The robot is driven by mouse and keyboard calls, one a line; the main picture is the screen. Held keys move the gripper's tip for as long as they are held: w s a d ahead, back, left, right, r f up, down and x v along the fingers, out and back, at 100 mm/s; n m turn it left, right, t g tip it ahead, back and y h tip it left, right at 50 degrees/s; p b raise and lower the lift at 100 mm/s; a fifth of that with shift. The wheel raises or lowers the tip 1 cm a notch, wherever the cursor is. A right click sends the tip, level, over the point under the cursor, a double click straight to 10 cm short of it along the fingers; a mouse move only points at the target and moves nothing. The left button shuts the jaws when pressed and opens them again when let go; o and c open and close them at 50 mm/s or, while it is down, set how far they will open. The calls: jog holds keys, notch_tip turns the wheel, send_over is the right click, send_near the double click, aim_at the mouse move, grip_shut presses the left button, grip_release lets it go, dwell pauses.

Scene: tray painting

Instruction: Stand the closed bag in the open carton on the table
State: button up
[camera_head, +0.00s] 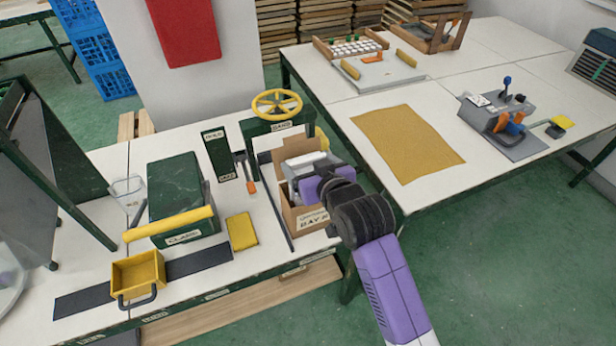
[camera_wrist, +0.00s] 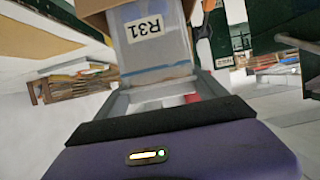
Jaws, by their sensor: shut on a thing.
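The open brown carton (camera_head: 290,216) stands on the left table, with a flap raised at its back. A pale grey bag (camera_head: 292,172) is at the carton's mouth; its lower part is hidden by the front wall, so I cannot tell whether it touches the bottom. My gripper (camera_head: 312,185) is shut on the bag, reaching in from the right over the carton. In the wrist view the bag (camera_wrist: 158,55) fills the space beyond the jaws and shows an "R31" label. Part of the brown carton (camera_wrist: 95,8) shows beside it.
A yellow-wheeled green press (camera_head: 277,107) stands right behind the carton. A dark green box with a yellow bar (camera_head: 178,195), a yellow block (camera_head: 242,232) and a yellow bin (camera_head: 138,274) are to the left. The right table (camera_head: 440,95) has a tan mat (camera_head: 407,142).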

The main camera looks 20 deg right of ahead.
jog(key=shift+f, duration=2.45)
jog(key=shift+f, duration=0.6)
jog(key=o, duration=1.7)
jog(key=shift+r, duration=0.6)
jog(key=v, duration=1.2)
jog(key=shift+r+b, duration=0.1)
jog(key=shift+b, duration=0.3)
